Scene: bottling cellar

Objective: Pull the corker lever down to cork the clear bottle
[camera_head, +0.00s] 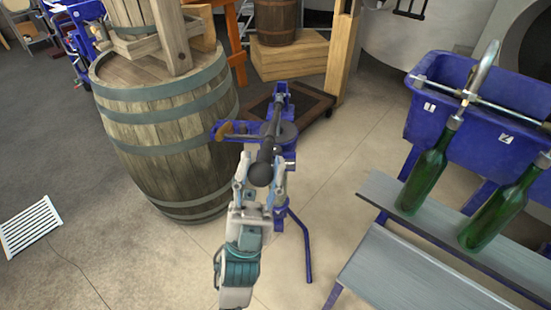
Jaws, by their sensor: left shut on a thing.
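The blue floor corker (281,92) stands in the middle of the view, beside the barrel, with a leg reaching down to the floor. Its lever (268,146) has a black grip with a round knob end and points toward me. My left gripper (262,166) is shut on the lever's grip, one finger on each side, close to the knob. I cannot make out the clear bottle; my gripper and the lever cover much of the corker's lower part. My right gripper is not in view.
A large wooden barrel (165,130) stands close on the left. On the right, a blue filler tank (478,95) has green bottles (424,178) under its spouts, above a grey bench (400,275). A low wheeled dolly (315,103) lies behind the corker. Floor between corker and bench is clear.

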